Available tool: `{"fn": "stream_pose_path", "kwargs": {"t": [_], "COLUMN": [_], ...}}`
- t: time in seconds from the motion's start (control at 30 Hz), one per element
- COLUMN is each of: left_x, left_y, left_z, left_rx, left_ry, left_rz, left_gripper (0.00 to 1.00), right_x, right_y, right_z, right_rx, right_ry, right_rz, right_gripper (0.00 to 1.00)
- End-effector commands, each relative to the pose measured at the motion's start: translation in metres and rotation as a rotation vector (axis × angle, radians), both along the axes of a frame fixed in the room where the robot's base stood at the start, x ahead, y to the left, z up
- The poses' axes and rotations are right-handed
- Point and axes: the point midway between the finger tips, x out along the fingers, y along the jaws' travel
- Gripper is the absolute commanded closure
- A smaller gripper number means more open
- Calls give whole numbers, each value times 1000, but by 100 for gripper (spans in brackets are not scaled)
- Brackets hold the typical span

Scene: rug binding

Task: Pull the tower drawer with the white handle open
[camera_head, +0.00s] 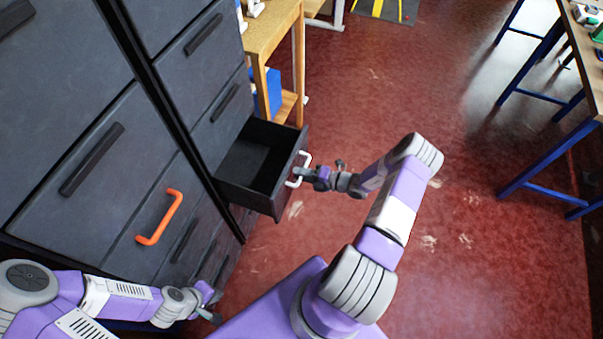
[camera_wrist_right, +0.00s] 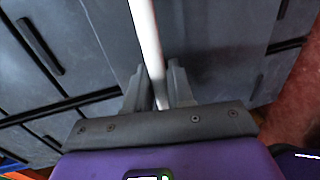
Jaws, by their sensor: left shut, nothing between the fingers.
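The tower drawer with the white handle (camera_head: 243,185) stands pulled out of the dark grey tower, and its empty inside shows. Its white handle (camera_head: 299,169) is on the front panel. My right gripper (camera_head: 302,172) is at this handle. In the right wrist view the white handle (camera_wrist_right: 147,35) runs between the two fingers of the right gripper (camera_wrist_right: 157,95), which are closed on it. My left gripper (camera_head: 213,315) is shut and empty, low at the left near the cabinet fronts.
Another drawer front has an orange handle (camera_head: 160,217); other fronts have dark handles (camera_head: 91,159). A wooden table (camera_head: 270,30) stands behind the open drawer. A workbench with blue legs (camera_head: 540,190) is at the right. The red floor (camera_head: 480,240) between is clear.

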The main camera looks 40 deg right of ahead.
Motion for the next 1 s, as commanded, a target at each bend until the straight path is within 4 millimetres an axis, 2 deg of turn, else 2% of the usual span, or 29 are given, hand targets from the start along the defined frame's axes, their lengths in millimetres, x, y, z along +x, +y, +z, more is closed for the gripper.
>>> {"fn": "stream_pose_path", "kwargs": {"t": [0.03, 0.1, 0.43, 0.8, 1.0], "left_x": [0, 0, 0, 0, 0], "left_y": [0, 0, 0, 0, 0], "left_z": [0, 0, 1, 10, 11], "left_rx": [0, 0, 0, 0, 0], "left_ry": [0, 0, 0, 0, 0], "left_rz": [0, 0, 0, 0, 0], "left_gripper": [100, 100, 100, 100, 100], "right_x": [0, 0, -3, -50, -62], "right_y": [0, 0, -2, -32, -38], "right_z": [0, 0, 1, 13, 16], "right_rx": [0, 0, -1, -2, 0], "right_ry": [0, 0, 1, 1, 0], "right_rz": [1, 0, -1, -3, 0], "right_gripper": [71, 61, 61, 61, 61]}}
